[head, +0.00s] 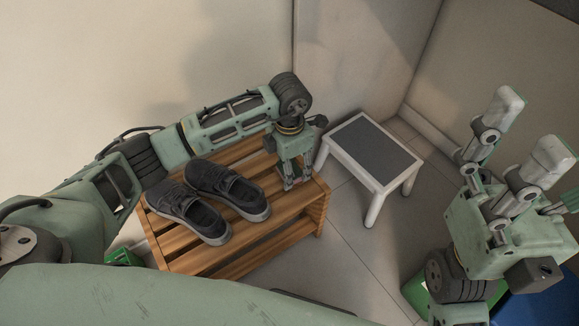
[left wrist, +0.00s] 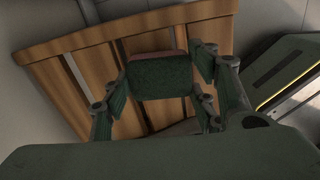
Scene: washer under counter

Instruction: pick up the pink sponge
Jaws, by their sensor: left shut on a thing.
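The pink sponge (left wrist: 160,77) shows in the left wrist view as a block with a dark green face towards the camera and a thin pinkish edge at its far side. My left gripper (head: 294,184) points down over the right end of a slatted wooden bench (head: 275,236). It is shut on the sponge, with fingers on either side of it. In the head view the fingers mostly hide the sponge. I cannot tell whether the sponge touches the slats. My right gripper (head: 527,133) is raised at the right, its fingers spread apart and empty.
A pair of dark grey shoes (head: 212,195) stands on the bench, left of my left gripper and under my left forearm. A white step stool (head: 371,150) with a dark top stands right of the bench. Walls close in behind. Tiled floor is free between bench and right arm.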

